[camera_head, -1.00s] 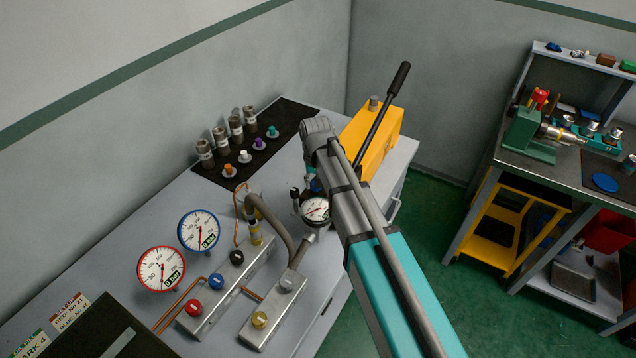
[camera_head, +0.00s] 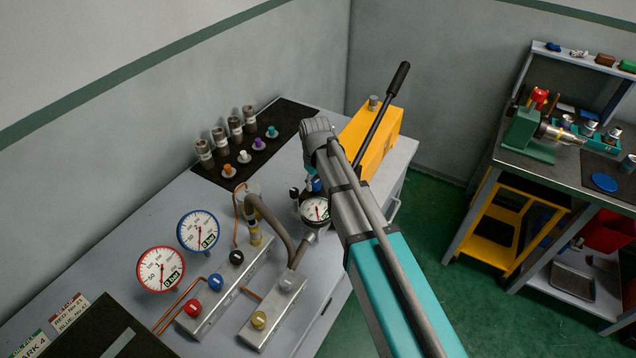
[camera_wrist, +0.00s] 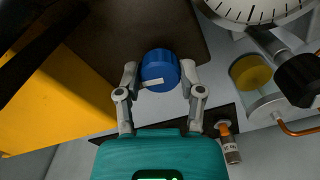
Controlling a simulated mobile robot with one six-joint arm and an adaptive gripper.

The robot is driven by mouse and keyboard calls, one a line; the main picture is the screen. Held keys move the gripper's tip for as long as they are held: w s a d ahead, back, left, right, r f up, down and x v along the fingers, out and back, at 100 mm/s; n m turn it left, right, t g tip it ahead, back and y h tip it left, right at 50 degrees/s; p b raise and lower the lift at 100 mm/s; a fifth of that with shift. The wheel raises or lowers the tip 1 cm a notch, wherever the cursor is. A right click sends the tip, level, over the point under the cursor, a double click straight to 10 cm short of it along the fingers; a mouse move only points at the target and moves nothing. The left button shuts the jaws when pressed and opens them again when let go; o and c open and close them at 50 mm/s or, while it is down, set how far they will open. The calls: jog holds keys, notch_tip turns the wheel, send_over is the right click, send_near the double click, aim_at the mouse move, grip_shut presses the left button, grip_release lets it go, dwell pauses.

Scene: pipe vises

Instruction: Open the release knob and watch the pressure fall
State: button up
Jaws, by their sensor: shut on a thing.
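In the wrist view, my gripper (camera_wrist: 160,80) is shut on a round blue knob (camera_wrist: 160,64) with a white line on its side. The knob sits between both fingers. In the head view my arm hides most of the gripper, and a small blue piece (camera_head: 317,184) shows beside it. A white round gauge (camera_head: 315,209) stands just in front of the gripper. Its dark needle looks nearly upright, but its scale is too small to read. Part of a gauge face (camera_wrist: 258,10) shows at the top right of the wrist view. A yellow pump body (camera_head: 381,148) stands behind.
A long black lever (camera_head: 383,112) rises from the pump. A hose (camera_head: 272,220) runs beside the gauge to metal blocks with coloured knobs. A red-rimmed gauge (camera_head: 161,269) and a blue-rimmed gauge (camera_head: 199,231) stand at the left. Fittings stand on a dark mat (camera_head: 290,115).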

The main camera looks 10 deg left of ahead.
jog(key=shift+s, duration=0.2)
jog(key=o, duration=1.2)
jog(key=shift+c, duration=0.2)
jog(key=shift+w, duration=0.15)
